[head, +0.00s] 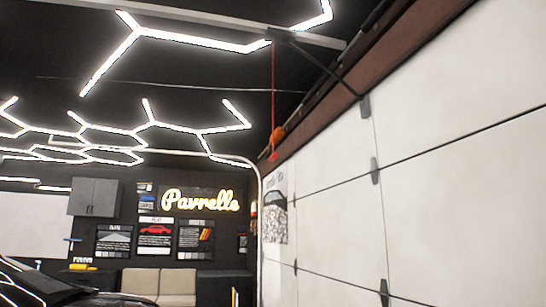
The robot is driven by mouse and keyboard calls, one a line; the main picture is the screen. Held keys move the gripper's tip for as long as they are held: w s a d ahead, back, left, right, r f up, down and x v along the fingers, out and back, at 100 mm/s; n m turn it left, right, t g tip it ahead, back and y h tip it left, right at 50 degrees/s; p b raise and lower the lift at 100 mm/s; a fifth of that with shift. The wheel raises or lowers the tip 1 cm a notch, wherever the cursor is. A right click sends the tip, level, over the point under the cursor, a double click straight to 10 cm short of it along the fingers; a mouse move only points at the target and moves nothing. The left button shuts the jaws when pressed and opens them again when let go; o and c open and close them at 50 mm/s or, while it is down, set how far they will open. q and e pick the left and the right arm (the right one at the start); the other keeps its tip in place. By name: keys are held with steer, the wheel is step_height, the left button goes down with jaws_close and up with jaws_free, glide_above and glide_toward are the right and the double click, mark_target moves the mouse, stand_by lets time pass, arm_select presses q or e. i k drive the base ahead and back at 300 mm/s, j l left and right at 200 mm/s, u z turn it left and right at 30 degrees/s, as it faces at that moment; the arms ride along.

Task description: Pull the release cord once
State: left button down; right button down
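The red release cord (273,85) hangs straight down from the ceiling rail (220,18) near the top of the white garage door. A red-orange handle (277,137) is at its lower end, in front of the dark wall area beside the door's top edge. Neither of my grippers is in the head view.
The white panelled garage door (420,190) fills the right side. A curved metal rail (262,200) stands left of it. A beige sofa (160,285), grey cabinet (94,196) and lit sign (200,200) are at the back. A dark car (50,292) shows at lower left.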

mark_target(275, 155)
steer(key=i+u, duration=0.2)
steer(key=i, duration=0.35)
steer(key=i+l+u, duration=0.2)
steer(key=i, duration=0.35)
steer(key=i+l+u, duration=0.15)
steer(key=i, duration=0.35)
steer(key=i+l+u, duration=0.2)
steer(key=i+l, duration=0.15)
steer(key=i, duration=0.2)
steer(key=i+l+u, duration=0.2)
steer(key=i+l, duration=0.2)
steer(key=i, duration=0.1)
